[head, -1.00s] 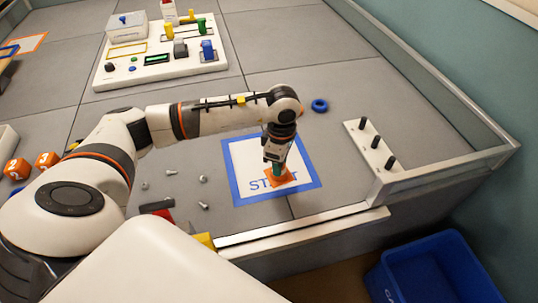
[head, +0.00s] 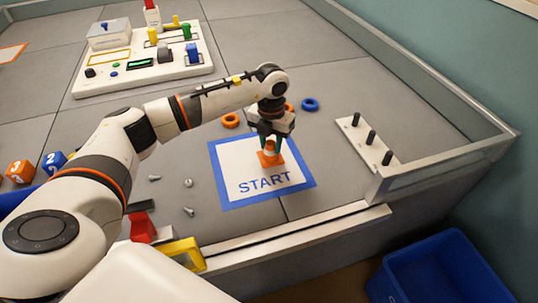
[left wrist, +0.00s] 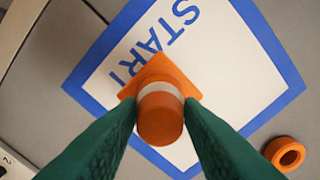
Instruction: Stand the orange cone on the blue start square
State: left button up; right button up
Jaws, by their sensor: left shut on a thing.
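The orange cone (head: 269,160) with a white band is upright within the outline of the blue-bordered START square (head: 235,190), toward its far right part. I cannot tell whether its base touches the mat. My left gripper (head: 270,142) points down from above and is shut on the cone's upper part. In the left wrist view the green fingers (left wrist: 160,108) grip both sides of the cone (left wrist: 160,120), and its square base shows over the white of the start square (left wrist: 225,65). My right gripper is not in view.
Orange rings (head: 230,121) and a blue ring (head: 310,104) lie beyond the square. A white peg board (head: 352,130) stands to the right near the wall. Loose screws (head: 188,183) and a yellow-and-red tool (head: 185,252) lie at left. A blue bin (head: 440,270) is outside the field.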

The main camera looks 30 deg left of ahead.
aim_at(271, 153)
pick_arm(q)
notch_tip(271, 153, down, 4)
jog(key=shift+r, duration=0.1)
jog(key=shift+f, duration=0.2)
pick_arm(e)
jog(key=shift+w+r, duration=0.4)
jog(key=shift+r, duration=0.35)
pick_arm(q)
jog(key=o, duration=1)
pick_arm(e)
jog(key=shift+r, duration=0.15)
